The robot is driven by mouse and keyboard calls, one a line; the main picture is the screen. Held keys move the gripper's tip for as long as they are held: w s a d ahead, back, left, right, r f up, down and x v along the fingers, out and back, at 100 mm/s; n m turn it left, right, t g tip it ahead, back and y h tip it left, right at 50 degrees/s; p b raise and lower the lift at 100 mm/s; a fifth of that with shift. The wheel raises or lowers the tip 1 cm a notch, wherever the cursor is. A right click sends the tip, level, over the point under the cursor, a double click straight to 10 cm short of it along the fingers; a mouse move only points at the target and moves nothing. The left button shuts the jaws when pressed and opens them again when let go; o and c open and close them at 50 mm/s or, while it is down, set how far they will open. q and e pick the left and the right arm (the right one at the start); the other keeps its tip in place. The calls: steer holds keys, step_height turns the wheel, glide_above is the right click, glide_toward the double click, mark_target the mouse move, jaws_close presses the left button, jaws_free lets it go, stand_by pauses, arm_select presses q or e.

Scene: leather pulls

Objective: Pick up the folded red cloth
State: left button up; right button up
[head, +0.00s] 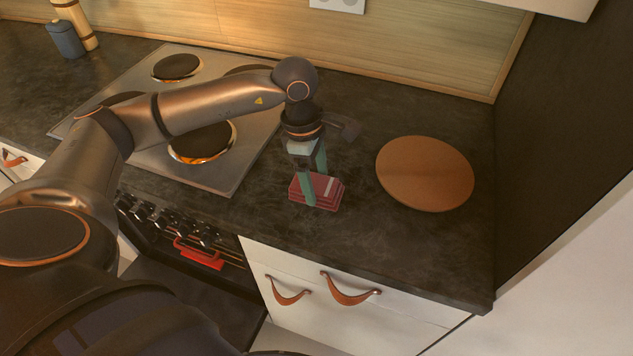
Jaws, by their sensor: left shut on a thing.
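The folded red cloth (327,190) is a small layered red stack with a pale stripe. It sits on, or just above, the dark countertop (290,232), to the right of the stove; I cannot tell if there is a gap under it. My left gripper (309,190) reaches down from above with its greenish fingers at the cloth. It is shut on the cloth, and one finger covers part of its near side. My right gripper is not in view.
A round brown board (425,173) lies to the right of the cloth. The stove (235,165) with several round burners is to the left. A blue-grey jar (66,40) and a wooden mill (77,22) stand at the far left. A dark wall bounds the right side.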

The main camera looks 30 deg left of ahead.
mark_target(320, 184)
arm_select(q)
steer(key=shift+w+r, duration=0.1)
steer(key=shift+r, duration=0.35)
step_height(320, 184, up, 2)
steer(key=shift+r+b, duration=0.2)
steer(key=shift+b, duration=0.2)
steer(key=s+r+b, duration=0.1)
steer(key=s+r, duration=0.8)
steer(key=s, duration=0.5)
steer(key=shift+a+r+b, duration=0.3)
steer(key=shift+r+b, duration=0.05)
steer(key=shift+s, duration=0.1)
steer(key=o, duration=0.7)
steer(key=c, duration=0.5)
steer(key=shift+c, duration=0.2)
